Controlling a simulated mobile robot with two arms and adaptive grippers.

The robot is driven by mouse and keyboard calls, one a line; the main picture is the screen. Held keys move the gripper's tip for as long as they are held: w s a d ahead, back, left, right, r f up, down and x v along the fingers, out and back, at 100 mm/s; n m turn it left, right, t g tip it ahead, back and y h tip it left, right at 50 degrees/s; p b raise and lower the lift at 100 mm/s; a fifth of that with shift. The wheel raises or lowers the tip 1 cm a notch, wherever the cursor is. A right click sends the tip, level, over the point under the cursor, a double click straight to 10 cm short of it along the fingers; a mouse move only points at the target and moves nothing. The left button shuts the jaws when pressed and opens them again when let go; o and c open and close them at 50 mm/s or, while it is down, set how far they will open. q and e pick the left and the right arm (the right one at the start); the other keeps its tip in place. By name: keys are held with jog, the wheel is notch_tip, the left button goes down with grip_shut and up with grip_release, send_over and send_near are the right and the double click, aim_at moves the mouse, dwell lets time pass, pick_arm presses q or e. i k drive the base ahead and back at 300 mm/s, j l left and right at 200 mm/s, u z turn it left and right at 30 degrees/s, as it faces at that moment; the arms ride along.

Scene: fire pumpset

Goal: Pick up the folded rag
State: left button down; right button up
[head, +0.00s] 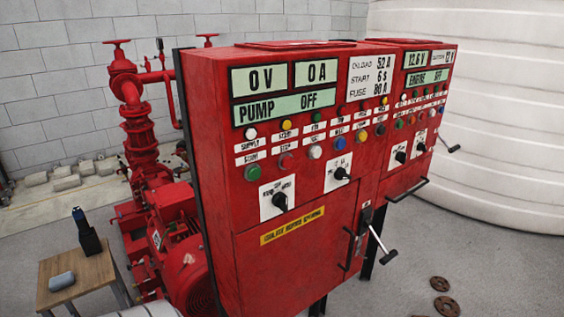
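A small grey-blue bundle (62,281), rounded and lying flat, is on the wooden tabletop (92,272) at the lower left of the head view. It may be the folded rag, but it is too small for folds to show. Neither of my grippers is in view, and nothing is seen touching the bundle.
A dark bottle-like object with a blue top (87,232) stands behind the bundle. A red control cabinet (300,200) with a protruding lever handle fills the middle. Red pump piping (140,140) stands behind. Rusty discs (446,306) lie on the floor at right.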

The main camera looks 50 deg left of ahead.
aim_at(65, 280)
jog(key=u, duration=3.3)
jog(key=i, duration=0.25)
